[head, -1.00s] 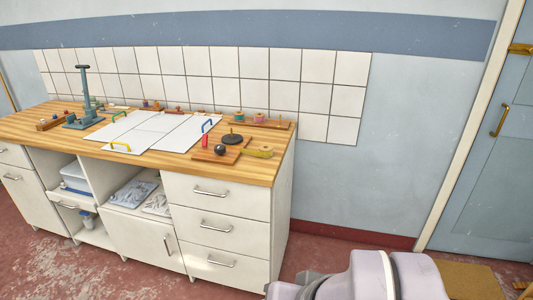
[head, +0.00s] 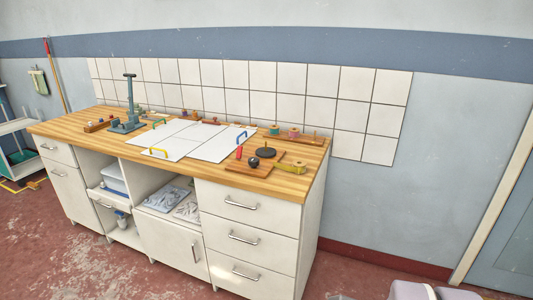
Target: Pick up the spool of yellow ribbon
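Several small spools stand on a wooden strip at the back right of the worktop, among them a green spool (head: 274,129) and a pink spool (head: 293,132). A small yellow item (head: 298,166) lies at the right front of the worktop, beside a wooden board. It may be the spool of yellow ribbon, but it is too small to tell. My gripper is not in view; only pale parts of my arm show at the bottom right.
The wooden worktop (head: 75,128) sits on a white cabinet with drawers (head: 240,237). White panels (head: 188,138) with coloured handles cover its middle. A dark knob (head: 254,162) and a dark disc (head: 266,152) are on the wooden board (head: 243,170). A grey-green stand (head: 129,105) is at the left. Floor in front is clear.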

